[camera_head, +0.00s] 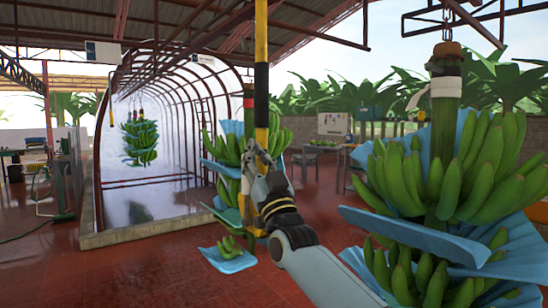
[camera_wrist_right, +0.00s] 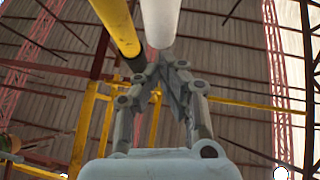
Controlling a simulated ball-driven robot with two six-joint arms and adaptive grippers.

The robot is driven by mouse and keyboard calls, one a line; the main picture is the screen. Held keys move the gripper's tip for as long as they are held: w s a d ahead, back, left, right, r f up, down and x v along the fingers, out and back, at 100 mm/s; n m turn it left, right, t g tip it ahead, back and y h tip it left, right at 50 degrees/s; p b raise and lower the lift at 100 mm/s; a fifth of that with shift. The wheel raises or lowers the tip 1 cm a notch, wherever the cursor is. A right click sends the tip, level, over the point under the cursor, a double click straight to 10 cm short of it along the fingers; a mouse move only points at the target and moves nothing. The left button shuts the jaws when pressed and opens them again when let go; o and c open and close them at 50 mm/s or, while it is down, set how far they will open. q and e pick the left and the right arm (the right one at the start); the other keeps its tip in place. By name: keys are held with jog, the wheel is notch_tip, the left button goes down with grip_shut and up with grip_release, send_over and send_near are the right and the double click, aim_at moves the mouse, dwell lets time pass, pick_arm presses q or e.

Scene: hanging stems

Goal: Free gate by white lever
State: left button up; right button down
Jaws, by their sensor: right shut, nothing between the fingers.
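The white lever (camera_wrist_right: 160,20) shows in the right wrist view as a thick pale rod coming down from the top edge. A yellow bar with a dark end (camera_wrist_right: 118,28) runs beside it on the left. My right gripper (camera_wrist_right: 172,68) is shut and empty, its fingertips close to the lever's lower end; I cannot tell whether they touch. In the head view my right gripper (camera_head: 254,152) is in front of a yellow and black striped post (camera_head: 261,85), which I cannot surely tell is the gate. The lever is hard to make out there. My left gripper is not in view.
A large banana bunch with blue sheets (camera_head: 480,170) hangs close at the right. Another bunch (camera_head: 230,150) hangs behind my right gripper. A further bunch (camera_head: 139,140) hangs in the clear arched tunnel (camera_head: 175,85). The red tiled floor (camera_head: 130,270) is open at the front left.

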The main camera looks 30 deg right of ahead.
jog(key=shift+g+y, duration=0.3)
jog(key=shift+g, duration=0.1)
jog(key=w, duration=0.5)
jog(key=shift+a+r, duration=0.2)
jog(key=w+f+n+g+p, duration=0.1)
jog(key=w+g+p, duration=0.2)
jog(key=w, duration=0.4)
jog(key=shift+a+f+y+p, duration=0.15)
jog(key=shift+a+y+p, duration=0.15)
jog(key=shift+p, duration=0.15)
